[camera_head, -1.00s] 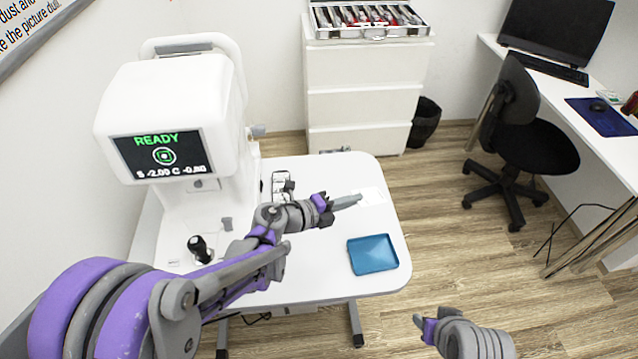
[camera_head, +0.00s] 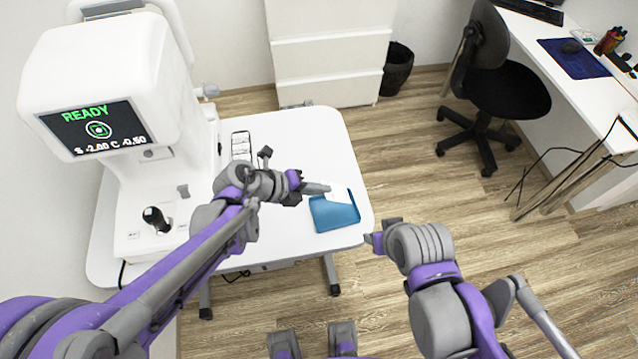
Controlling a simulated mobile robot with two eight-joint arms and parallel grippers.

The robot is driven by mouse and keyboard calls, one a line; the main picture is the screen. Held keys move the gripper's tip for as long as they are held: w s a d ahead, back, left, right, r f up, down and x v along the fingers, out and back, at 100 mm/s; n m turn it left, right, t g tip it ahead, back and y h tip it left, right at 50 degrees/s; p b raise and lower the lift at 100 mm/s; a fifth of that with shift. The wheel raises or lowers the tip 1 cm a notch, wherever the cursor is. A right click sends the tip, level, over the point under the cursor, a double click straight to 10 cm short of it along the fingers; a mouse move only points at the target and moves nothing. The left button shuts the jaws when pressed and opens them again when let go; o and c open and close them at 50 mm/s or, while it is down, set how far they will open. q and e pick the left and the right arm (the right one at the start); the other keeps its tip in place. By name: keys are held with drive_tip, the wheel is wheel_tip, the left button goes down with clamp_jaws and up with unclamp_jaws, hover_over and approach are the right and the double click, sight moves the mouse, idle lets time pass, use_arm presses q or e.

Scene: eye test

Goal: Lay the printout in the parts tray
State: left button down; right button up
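The printout (camera_head: 338,195) is a small white sheet at the tip of my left gripper (camera_head: 324,188). It overlaps the far part of the blue parts tray (camera_head: 334,218), which lies near the right edge of the white table. My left gripper's fingers look closed on the sheet's left edge. I cannot tell whether the sheet touches the tray floor. My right gripper (camera_head: 374,241) is off the table's right front corner, apart from the tray and the sheet. Its fingers are small and partly hidden, so their opening is unclear.
A white eye-test machine (camera_head: 110,95) with a READY screen stands on the table's left. A small dark-framed item (camera_head: 241,145) lies behind my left wrist. White drawers (camera_head: 330,60), a black bin (camera_head: 397,70) and an office chair (camera_head: 500,90) stand beyond.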

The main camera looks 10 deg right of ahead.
use_arm(q)
drive_tip(key=shift+f+b, duration=2.05)
drive_tip(key=shift+f, duration=1.3)
drive_tip(key=c, duration=1.5)
unclamp_jaws()
drive_tip(key=shift+c, duration=0.2)
drive_tip(key=o, duration=0.5)
drive_tip(key=shift+r, duration=0.1)
drive_tip(key=p+v, duration=0.1)
drive_tip(key=v, duration=0.9)
drive_tip(key=shift+a+r, duration=0.2)
drive_tip(key=shift+a, duration=0.05)
drive_tip(key=shift+s, duration=0.15)
